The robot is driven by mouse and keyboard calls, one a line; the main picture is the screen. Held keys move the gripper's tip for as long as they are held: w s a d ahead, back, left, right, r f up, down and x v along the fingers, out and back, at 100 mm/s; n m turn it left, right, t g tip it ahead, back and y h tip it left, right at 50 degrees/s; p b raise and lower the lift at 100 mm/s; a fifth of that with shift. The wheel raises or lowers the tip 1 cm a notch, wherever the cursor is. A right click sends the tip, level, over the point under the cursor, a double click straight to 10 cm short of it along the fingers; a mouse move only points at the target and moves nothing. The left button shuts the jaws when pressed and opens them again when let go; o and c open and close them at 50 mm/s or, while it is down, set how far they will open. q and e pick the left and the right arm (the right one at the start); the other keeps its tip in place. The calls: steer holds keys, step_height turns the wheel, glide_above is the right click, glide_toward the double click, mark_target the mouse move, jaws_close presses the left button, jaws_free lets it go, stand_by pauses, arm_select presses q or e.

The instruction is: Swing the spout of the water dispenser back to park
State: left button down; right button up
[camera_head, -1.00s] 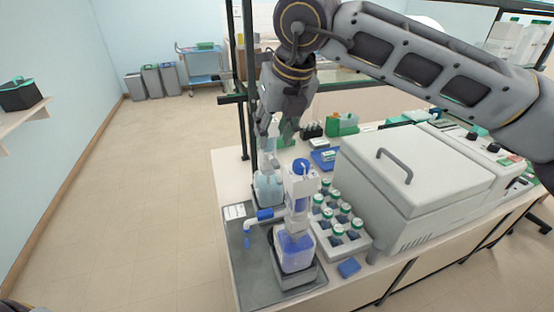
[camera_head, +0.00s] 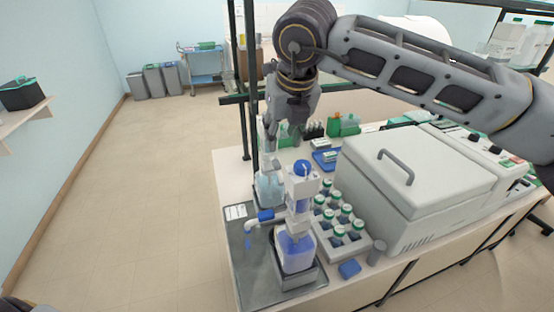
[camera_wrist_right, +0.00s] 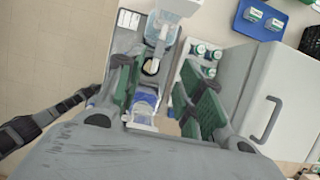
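The front dispenser (camera_head: 295,250) is a clear bottle of blue liquid with a white body and a blue cap. Its spout (camera_head: 264,216) has a blue sleeve and a white bent tip, and points left over the grey mat. A second dispenser (camera_head: 268,188), with pale blue liquid, stands behind it. I cannot tell from labels which holds water. My right gripper (camera_head: 283,132) hangs pointing down near the rear dispenser. In the right wrist view its green-padded fingers (camera_wrist_right: 160,95) are apart, with dispenser parts showing between them. No grip on the spout shows. My left gripper is not in view.
A rack of capped bottles (camera_head: 340,222) and a large white lidded machine (camera_head: 420,185) stand close on the right. A black post (camera_head: 243,95) rises behind the bench's left end. The grey mat (camera_head: 242,272) has bare room at its left.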

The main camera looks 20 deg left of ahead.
mark_target(277, 162)
steer(key=p+x, duration=0.2)
steer(key=x, duration=0.7)
steer(key=shift+w+f, duration=0.1)
steer(key=shift+f, duration=0.25)
steer(key=shift+w+a+f, duration=0.15)
steer(key=shift+w+f, duration=0.1)
steer(key=shift+f, duration=0.4)
jaws_close()
